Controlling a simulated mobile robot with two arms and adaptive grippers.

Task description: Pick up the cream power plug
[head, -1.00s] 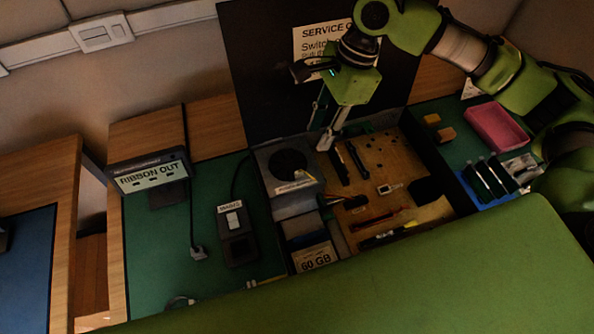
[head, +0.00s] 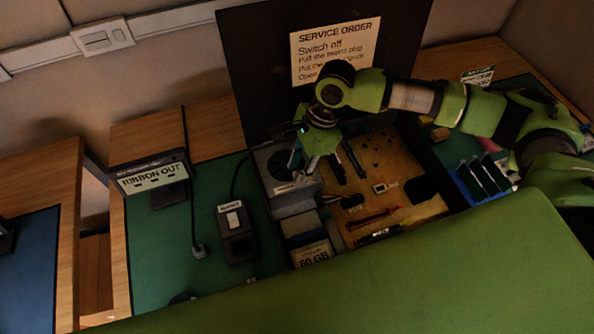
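My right gripper (head: 301,169) hangs down over the power supply unit (head: 285,199) with the round dark fan, at the left of the open case. Its two fingers look apart, with the tips near the fan's right edge. A small pale part shows by the fingertips; I cannot tell whether it is the cream power plug, as the gripper partly covers it. My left gripper is not in view.
A label printer (head: 152,183) reading "RIBBON OUT" and a dark switch box (head: 237,238) stand on the left green mat (head: 150,255). A blue rack (head: 470,187) is at right. An upright service order sign (head: 336,50) stands behind.

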